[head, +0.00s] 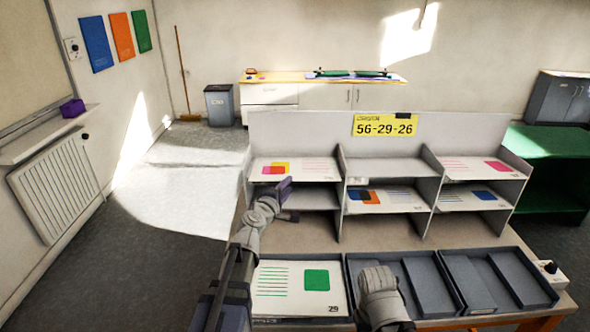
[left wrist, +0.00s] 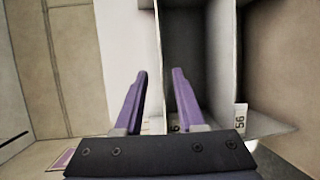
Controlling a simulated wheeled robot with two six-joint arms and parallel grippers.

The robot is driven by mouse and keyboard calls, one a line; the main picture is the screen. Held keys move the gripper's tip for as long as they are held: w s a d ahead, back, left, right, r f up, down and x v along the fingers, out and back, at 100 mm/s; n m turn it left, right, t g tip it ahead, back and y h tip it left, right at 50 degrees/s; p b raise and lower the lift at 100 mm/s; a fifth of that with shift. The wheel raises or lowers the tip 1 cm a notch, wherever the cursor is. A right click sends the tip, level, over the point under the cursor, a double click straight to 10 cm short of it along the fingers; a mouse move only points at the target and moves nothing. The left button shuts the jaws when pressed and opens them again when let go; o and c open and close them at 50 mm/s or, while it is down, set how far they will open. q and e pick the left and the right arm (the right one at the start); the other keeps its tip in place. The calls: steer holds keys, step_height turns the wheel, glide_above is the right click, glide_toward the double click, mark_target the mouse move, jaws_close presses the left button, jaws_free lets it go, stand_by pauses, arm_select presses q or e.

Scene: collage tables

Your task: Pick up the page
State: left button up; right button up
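Printed pages lie in the grey shelf unit: one with pink, orange and yellow squares (head: 295,169) at upper left, one with blue, orange and dark squares (head: 385,200) at lower middle, one with a pink square (head: 477,168) at upper right, and one with a blue square (head: 475,196) at lower right. A page with a green square (head: 301,290) lies in the left front tray. My left gripper (head: 287,203) is open and empty at the front of the left shelf column. In the left wrist view its purple fingers (left wrist: 160,88) stand apart. My right gripper is out of view.
A yellow sign (head: 385,125) reading 56-29-26 is on the shelf's back panel. The middle tray (head: 420,285) and right tray (head: 497,280) show no page. Shelf dividers stand close to my left gripper. My right forearm overlaps the middle tray. Open floor lies left.

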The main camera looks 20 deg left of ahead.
arm_select(q)
steer(key=shift+w+d+f+b, duration=0.1)
steer(key=shift+w+f+b, duration=0.05)
steer(key=shift+w, duration=0.75)
steer(key=shift+w+d+f+b, duration=0.1)
steer(key=shift+w+f+b, duration=0.05)
steer(key=shift+w, duration=0.75)
steer(key=shift+w+f+b, duration=0.15)
steer(key=shift+w, duration=0.75)
steer(key=shift+s, duration=0.1)
steer(key=shift+c, duration=0.3)
jaws_close()
